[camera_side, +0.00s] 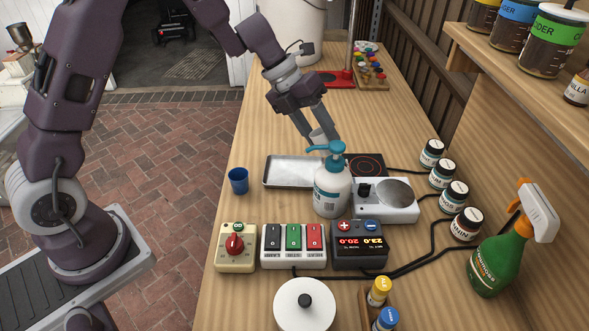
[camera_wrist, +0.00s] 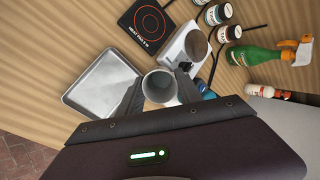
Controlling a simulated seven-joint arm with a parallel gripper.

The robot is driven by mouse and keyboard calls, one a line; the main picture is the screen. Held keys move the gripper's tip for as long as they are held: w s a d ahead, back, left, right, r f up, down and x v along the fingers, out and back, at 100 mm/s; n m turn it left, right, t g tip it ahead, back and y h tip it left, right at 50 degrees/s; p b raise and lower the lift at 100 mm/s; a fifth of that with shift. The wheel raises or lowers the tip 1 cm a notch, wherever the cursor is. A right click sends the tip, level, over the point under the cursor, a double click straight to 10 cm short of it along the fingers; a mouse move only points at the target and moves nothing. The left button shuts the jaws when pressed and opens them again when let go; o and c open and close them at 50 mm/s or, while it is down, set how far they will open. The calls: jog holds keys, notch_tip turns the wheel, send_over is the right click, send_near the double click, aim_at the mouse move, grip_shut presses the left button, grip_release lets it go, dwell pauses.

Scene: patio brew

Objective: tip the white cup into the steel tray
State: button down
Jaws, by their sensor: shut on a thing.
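The white cup (camera_side: 318,136) is between the fingers of my gripper (camera_side: 321,132), which is shut on it. In the wrist view the cup's round open mouth (camera_wrist: 160,84) faces the camera, and its inside looks grey with no clear contents. The steel tray (camera_side: 280,172) is a shallow, empty-looking rectangle on the wooden bench. The cup is held above the bench near the tray's right end; in the wrist view the tray (camera_wrist: 98,84) lies just left of the cup. I cannot tell the cup's exact tilt. The pump bottle partly hides the area below it.
A white bottle with a teal pump (camera_side: 332,190) stands close in front of the tray. A black hot plate (camera_side: 362,164) and a scale (camera_side: 390,198) are to the right. A blue cup (camera_side: 239,181) stands left of the tray. Switch boxes (camera_side: 293,246) line the front.

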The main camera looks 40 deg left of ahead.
jog(key=shift+s+a+f+h, duration=0.15)
jog(key=shift+s+a+h, duration=0.05)
jog(key=shift+a+h, duration=0.55)
jog(key=shift+a+f+t+h, duration=0.15)
jog(key=shift+f+t+h, duration=0.15)
jog(key=shift+f+h, duration=0.35)
jog(key=shift+f, duration=0.25)
jog(key=shift+s+a+t+h, duration=0.15)
jog(key=shift+t+h, duration=0.15)
jog(key=shift+h, duration=0.55)
jog(key=shift+w+a+t+h, duration=0.15)
jog(key=shift+t+h, duration=0.15)
jog(key=shift+h, duration=0.55)
jog(key=shift+s+f+n+h, duration=0.1)
jog(key=shift+f+n+h, duration=0.2)
jog(key=shift+f+h, duration=0.15)
